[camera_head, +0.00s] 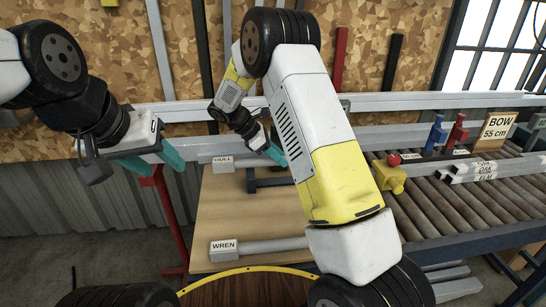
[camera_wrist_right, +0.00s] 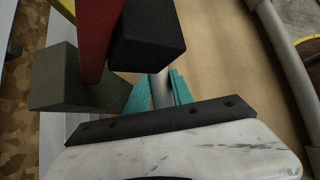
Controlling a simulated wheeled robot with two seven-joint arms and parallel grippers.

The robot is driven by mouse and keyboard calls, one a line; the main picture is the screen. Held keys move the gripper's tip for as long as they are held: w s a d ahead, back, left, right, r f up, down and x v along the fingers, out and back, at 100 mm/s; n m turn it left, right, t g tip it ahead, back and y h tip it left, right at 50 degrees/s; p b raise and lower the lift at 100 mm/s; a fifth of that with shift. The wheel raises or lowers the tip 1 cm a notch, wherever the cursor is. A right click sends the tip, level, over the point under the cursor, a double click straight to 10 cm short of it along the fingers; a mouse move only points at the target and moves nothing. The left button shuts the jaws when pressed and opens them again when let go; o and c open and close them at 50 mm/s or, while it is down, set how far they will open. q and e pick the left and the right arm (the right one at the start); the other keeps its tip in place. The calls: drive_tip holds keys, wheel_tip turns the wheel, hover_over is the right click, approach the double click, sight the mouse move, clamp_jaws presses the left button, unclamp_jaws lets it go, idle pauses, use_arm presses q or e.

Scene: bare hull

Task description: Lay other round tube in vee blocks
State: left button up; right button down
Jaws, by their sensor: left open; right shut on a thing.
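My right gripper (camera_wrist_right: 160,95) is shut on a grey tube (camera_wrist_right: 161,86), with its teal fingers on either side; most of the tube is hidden. In the head view the right gripper (camera_head: 275,153) is over the far part of the wooden table, partly behind my forearm. Another grey tube (camera_head: 270,245) lies along the near part, beside a label (camera_head: 224,247) reading WREN. A far label (camera_head: 222,161) seems to read GULL. A dark bracket-like piece (camera_head: 262,183) stands near the right gripper; I cannot tell whether it is a vee block. My left gripper (camera_head: 153,162) is open and empty, left of the table.
A black block (camera_wrist_right: 150,40), a grey-green block (camera_wrist_right: 68,82) and a red bar (camera_wrist_right: 97,35) are close to the right gripper. A red stand (camera_head: 168,205) is left of the table. A roller conveyor (camera_head: 470,205) and yellow button box (camera_head: 389,177) are at right. The table's middle (camera_head: 240,215) is bare.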

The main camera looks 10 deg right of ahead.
drive_tip(key=shift+w+d+f, duration=0.1)
drive_tip(key=shift+w+f, duration=0.15)
drive_tip(key=shift+w, duration=0.05)
drive_tip(key=shift+f, duration=1.5)
drive_tip(key=shift+f, duration=0.2)
drive_tip(key=shift+f, duration=0.4)
drive_tip(key=c, duration=1.1)
unclamp_jaws()
drive_tip(key=shift+r, duration=0.4)
drive_tip(key=v, duration=1.2)
drive_tip(key=shift+r, duration=0.15)
